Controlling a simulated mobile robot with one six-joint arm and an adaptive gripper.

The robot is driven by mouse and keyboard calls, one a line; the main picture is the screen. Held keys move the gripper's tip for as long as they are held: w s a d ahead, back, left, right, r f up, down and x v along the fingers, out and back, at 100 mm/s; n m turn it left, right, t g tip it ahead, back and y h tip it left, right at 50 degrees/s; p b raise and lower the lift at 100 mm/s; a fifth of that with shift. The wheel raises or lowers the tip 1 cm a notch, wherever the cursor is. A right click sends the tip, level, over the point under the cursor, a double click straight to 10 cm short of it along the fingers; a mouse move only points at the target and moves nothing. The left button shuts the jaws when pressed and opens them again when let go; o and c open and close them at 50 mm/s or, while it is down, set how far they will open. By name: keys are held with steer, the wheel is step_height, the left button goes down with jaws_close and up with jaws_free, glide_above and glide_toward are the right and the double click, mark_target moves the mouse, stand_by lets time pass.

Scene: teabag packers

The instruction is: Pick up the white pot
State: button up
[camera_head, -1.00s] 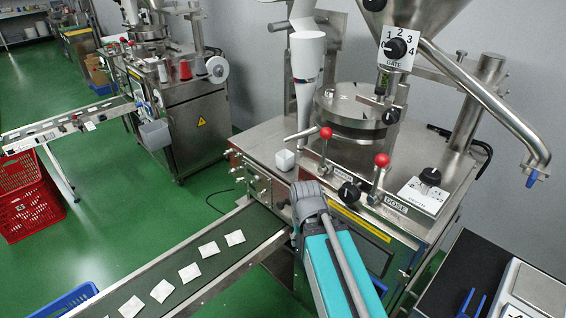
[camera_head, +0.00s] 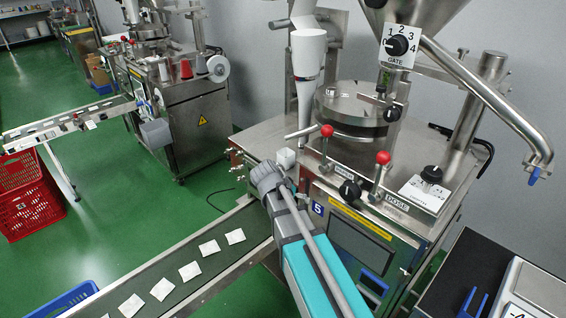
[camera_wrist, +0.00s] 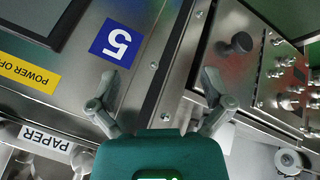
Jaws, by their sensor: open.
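The white pot (camera_head: 286,158) is a small white block-like thing standing upright on the left front part of the steel machine's top. My gripper (camera_head: 266,178) is just below and left of it in the head view, apart from it as far as I can see. Its fingers are hidden there behind my own wrist. In the wrist view my gripper (camera_wrist: 160,100) is open, with its two fingers spread wide and nothing between them. A pale shape beside the right finger there is too unclear to name as the pot.
The steel machine (camera_head: 300,225) has red-knobbed levers (camera_head: 383,158) right of the pot and a white paper funnel (camera_head: 307,70) behind it. A conveyor (camera_head: 150,262) with several teabags runs at lower left. A scale (camera_head: 535,290) stands at lower right.

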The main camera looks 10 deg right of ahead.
steer(key=w+a+r+m+t+h, duration=0.3)
steer(key=w+a+r, duration=0.15)
steer(key=w, duration=0.45)
steer(key=m+t+h, duration=0.2)
steer(key=m, duration=0.1)
glide_toward(280, 156)
steer(key=shift+s+a+r+b, duration=0.1)
steer(key=shift+s+a+b, duration=0.15)
steer(key=shift+s+b, duration=0.1)
steer(key=b+x, duration=0.2)
steer(key=x, duration=0.5)
steer(key=shift+w+b, duration=0.15)
steer(key=shift+b, duration=0.2)
steer(key=shift+w+d+f+n, duration=0.2)
steer(key=shift+w+d+n, duration=0.15)
steer(key=shift+d, duration=0.3)
